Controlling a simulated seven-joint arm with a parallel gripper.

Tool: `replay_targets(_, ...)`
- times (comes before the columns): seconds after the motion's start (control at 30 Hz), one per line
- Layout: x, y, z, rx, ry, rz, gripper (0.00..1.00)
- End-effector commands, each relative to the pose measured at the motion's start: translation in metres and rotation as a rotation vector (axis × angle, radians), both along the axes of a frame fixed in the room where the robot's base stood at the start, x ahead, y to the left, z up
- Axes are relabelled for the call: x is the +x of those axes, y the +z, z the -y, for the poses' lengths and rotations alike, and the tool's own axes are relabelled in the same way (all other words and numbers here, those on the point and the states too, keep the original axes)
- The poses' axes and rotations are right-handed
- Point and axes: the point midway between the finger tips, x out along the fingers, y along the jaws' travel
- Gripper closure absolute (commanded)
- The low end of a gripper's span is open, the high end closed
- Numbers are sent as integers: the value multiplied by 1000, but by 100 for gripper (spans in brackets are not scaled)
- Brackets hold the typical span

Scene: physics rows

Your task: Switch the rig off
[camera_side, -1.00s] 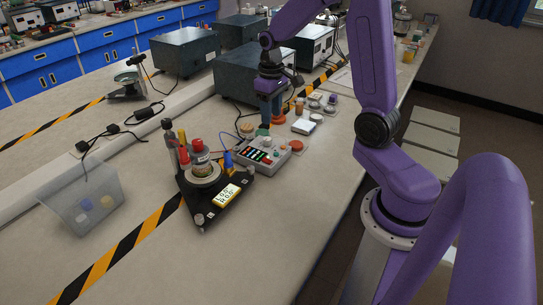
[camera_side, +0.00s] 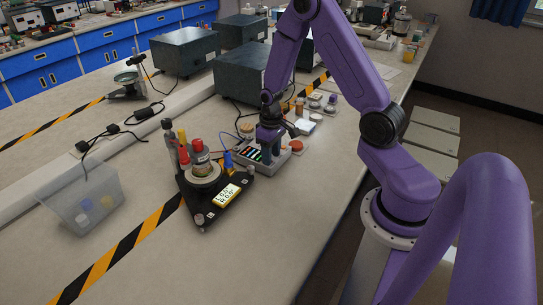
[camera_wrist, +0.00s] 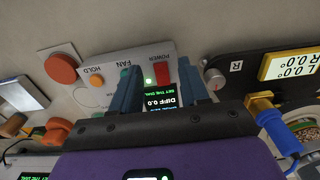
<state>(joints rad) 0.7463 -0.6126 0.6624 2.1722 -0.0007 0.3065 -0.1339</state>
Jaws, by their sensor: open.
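A grey control box (camera_side: 285,160) stands on the bench beside a black triangular rig base (camera_side: 203,212); the base's yellow-framed display (camera_wrist: 292,66) reads zero for L and R. In the wrist view the box panel (camera_wrist: 107,62) shows a red switch (camera_wrist: 163,74) by the word POWER, a lit green light (camera_wrist: 148,81), and FAN and HOLD labels with an orange button (camera_wrist: 97,80). The box screen (camera_wrist: 158,101) reads DIFF 0.0. My gripper (camera_wrist: 160,76) is open over the panel, its blue fingers on either side of the red switch and light. Contact cannot be told.
A red-orange disc (camera_wrist: 60,68) lies beside the box. A blue plug (camera_wrist: 262,105) and cable are close to my gripper. A clear bin (camera_side: 80,195) is at left. The bench front is clear.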

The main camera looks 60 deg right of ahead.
Motion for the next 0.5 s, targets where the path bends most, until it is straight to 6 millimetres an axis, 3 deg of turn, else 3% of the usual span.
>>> replay_targets(0.47,0,-11,0,0,-1,0,55)
replay_targets(0.5,0,-11,0,0,-1,0,62)
